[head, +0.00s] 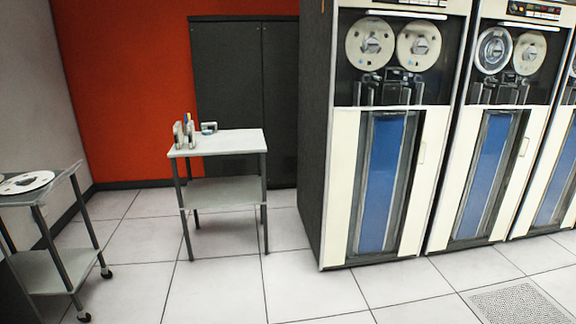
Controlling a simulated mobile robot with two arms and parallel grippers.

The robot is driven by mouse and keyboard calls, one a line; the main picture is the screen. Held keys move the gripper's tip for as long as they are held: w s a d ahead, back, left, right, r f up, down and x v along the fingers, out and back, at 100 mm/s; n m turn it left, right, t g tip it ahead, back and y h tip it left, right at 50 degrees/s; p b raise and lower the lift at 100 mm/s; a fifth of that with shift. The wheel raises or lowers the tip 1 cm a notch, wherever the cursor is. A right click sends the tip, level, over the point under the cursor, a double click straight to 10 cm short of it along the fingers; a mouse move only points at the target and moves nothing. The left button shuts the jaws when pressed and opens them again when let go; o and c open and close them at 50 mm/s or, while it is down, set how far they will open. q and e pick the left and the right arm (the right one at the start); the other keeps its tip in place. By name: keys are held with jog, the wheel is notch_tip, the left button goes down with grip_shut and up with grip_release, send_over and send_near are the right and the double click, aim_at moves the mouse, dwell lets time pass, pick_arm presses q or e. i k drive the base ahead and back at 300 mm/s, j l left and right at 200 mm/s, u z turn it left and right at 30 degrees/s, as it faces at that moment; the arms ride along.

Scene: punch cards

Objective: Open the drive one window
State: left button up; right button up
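Several tall tape drives stand in a row on the right of the head view. The nearest drive (325,160) has a dark side and a white front, with two reels (394,43) in its upper part. A glass window seems to cover the reels, but I cannot tell whether it is open or shut. Below are white panels beside a blue column (382,160). A second drive (440,200) with two reels stands to its right, and part of a third (530,200) shows at the right edge. No drive number is readable. Neither of my grippers is in view.
A small two-shelf table (240,142) with several small upright items (184,132) stands left of the drives. A wheeled cart (48,262) with a reel (26,182) is at the left edge. The tiled floor (310,295) before the drives is clear. A dark cabinet (228,80) stands behind.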

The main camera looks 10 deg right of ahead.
aim_at(376, 12)
jog(key=i+l+z, duration=0.15)
jog(key=i+z, duration=0.25)
jog(key=i, duration=0.15)
jog(key=i+z, duration=0.45)
jog(key=i, duration=0.15)
jog(key=i+j+z, duration=0.25)
jog(key=i+z, duration=0.15)
jog(key=i, duration=0.15)
jog(key=i+l, duration=0.15)
jog(key=i, duration=0.4)
jog(key=i+l+z, duration=0.1)
jog(key=i, duration=0.4)
